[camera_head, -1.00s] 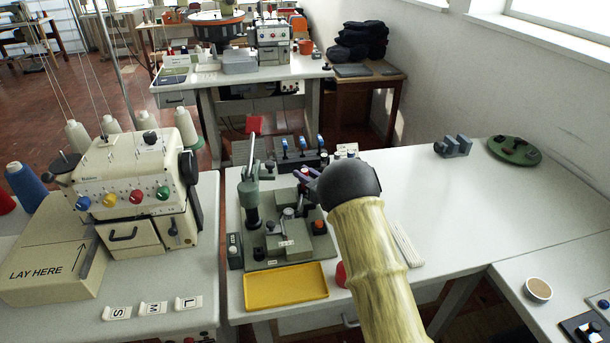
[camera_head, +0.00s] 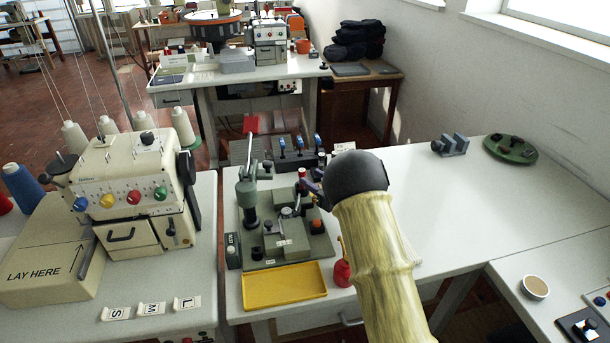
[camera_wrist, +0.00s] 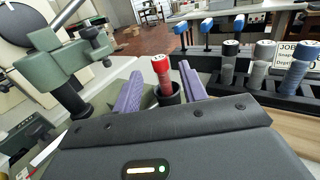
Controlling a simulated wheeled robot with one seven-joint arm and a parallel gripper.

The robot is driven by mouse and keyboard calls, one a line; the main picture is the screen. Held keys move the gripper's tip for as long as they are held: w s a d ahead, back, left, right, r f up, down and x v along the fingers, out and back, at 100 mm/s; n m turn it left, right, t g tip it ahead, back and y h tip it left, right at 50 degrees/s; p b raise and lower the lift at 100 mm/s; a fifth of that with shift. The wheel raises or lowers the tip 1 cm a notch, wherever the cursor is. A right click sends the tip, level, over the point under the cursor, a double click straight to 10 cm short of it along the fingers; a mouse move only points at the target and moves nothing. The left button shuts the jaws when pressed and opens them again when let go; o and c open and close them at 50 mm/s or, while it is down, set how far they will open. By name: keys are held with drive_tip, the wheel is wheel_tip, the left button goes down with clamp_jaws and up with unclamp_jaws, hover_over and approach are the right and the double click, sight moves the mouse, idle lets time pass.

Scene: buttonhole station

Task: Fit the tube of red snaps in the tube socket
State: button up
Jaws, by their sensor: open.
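The tube of red snaps (camera_wrist: 162,72) has a red cap and stands in a dark round cup (camera_wrist: 170,98), seemingly the tube socket, in the wrist view. How deep it sits is partly hidden by my gripper. My gripper (camera_wrist: 162,92) is open, with one purple finger on each side of the tube and visible gaps between. In the head view the tube's red top (camera_head: 301,172) shows just left of my gripper (camera_head: 309,186), at the back right of the grey-green snap press (camera_head: 250,200).
Tubes with black, white and blue tops stand in a dark rack (camera_wrist: 270,97) right of my gripper. The press arm (camera_wrist: 65,60) rises close on the left. The table's right side (camera_head: 460,210) is mostly clear.

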drive_tip(key=v, duration=0.7)
drive_tip(key=shift+b, duration=0.35)
drive_tip(key=shift+w, duration=0.1)
drive_tip(key=shift+w+d+r+m+h, duration=0.15)
drive_tip(key=shift+d+m+h, duration=0.15)
drive_tip(key=shift+m, duration=0.2)
drive_tip(key=s+d+m+h, duration=0.2)
drive_tip(key=d+m+h, duration=0.4)
drive_tip(key=m, duration=0.6)
drive_tip(key=s+d+m+h, duration=0.3)
drive_tip(key=d+m+h, duration=0.2)
drive_tip(key=m, duration=0.7)
drive_tip(key=s+m+g, duration=0.1)
drive_tip(key=s+m, duration=0.2)
drive_tip(key=s+d+m+g+h, duration=0.1)
drive_tip(key=s+m+g, duration=0.1)
drive_tip(key=s+m, duration=0.2)
drive_tip(key=s+d+m+g+h, duration=0.1)
drive_tip(key=s+m, duration=0.3)
drive_tip(key=shift+g, duration=0.3)
drive_tip(key=s+a+m+g, duration=0.1)
drive_tip(key=s+m+g, duration=0.3)
drive_tip(key=s+m, duration=0.5)
drive_tip(key=s, duration=0.5)
drive_tip(key=shift+a+f+m+g, duration=0.3)
drive_tip(key=shift+a+f+g, duration=0.1)
